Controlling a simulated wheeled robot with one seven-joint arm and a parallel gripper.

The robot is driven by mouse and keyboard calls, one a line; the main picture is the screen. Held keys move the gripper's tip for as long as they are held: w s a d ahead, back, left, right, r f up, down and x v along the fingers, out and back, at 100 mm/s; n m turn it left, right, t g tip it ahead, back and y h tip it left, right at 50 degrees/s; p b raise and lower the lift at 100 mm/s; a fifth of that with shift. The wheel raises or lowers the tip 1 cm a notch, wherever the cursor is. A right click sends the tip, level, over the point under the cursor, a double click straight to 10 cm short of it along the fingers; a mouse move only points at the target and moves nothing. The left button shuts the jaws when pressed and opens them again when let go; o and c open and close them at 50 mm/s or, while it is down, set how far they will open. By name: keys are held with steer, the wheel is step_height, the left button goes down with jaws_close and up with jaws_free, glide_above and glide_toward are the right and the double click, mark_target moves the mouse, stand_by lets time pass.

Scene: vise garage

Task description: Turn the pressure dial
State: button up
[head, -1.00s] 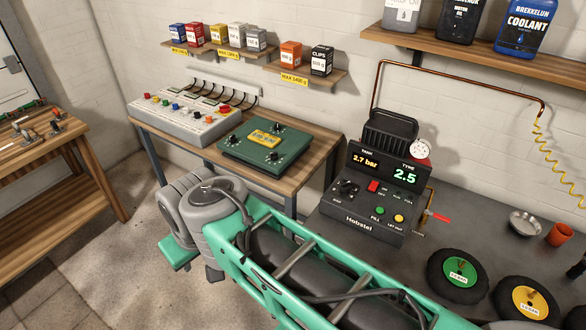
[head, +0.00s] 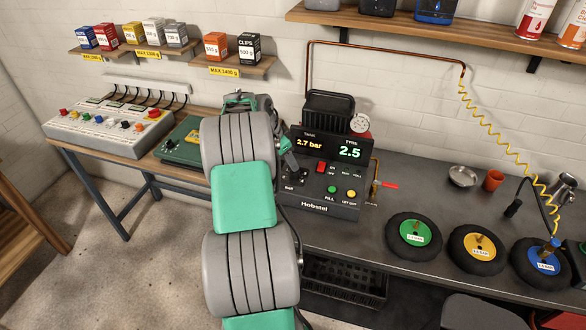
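The dark compressor unit (head: 328,205) labelled Hobstel stands on the workbench in the head view. Its display (head: 322,145) reads 2.7 bar under TANK and 2.5 under TYRE. My gripper reaches down at this left part of the panel, at or just above the dial. I cannot tell whether it touches the dial. Its fingers are small, dark and partly covered, so their opening does not show.
A red-handled valve (head: 388,184) sticks out at the right. Several tyres, including a green-hubbed one (head: 413,235), lie on the bench (head: 395,185).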

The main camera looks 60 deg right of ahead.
steer(key=p+x, duration=0.1)
steer(key=x, duration=0.5)
steer(key=shift+f, duration=0.2)
steer(key=shift+c, duration=0.3)
jaws_close()
